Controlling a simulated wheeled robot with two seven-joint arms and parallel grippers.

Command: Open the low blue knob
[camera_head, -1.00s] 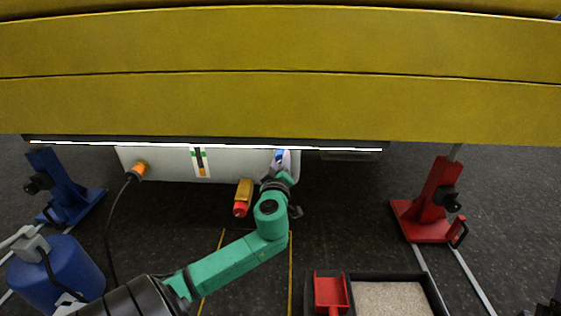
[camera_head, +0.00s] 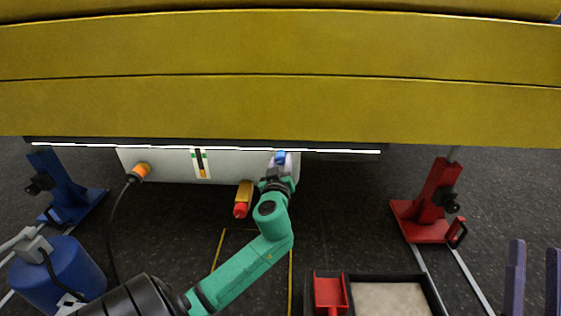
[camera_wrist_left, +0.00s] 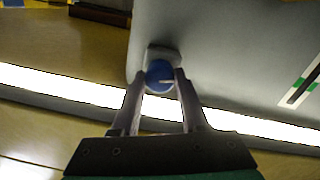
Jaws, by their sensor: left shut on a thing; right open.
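The low blue knob (camera_head: 280,157) sits at the right end of a pale grey panel (camera_head: 235,168) under the yellow boom. It also shows in the left wrist view (camera_wrist_left: 159,76), round, with a pale pointer mark, on a light mount. My left gripper (camera_head: 279,167) is at the knob, with its two fingers on either side of it. In the left wrist view the fingertips (camera_wrist_left: 160,82) are shut on the knob. My right gripper (camera_head: 534,262) shows only as two purple-grey fingers at the lower right edge. It is open and empty, far from the knob.
An orange connector (camera_head: 141,170) with a black cable is at the panel's left end. A yellow part with a red tip (camera_head: 242,200) hangs below the panel. Blue (camera_head: 62,190) and red (camera_head: 430,207) stands flank the boom. A red scoop (camera_head: 331,293) lies by a tray.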

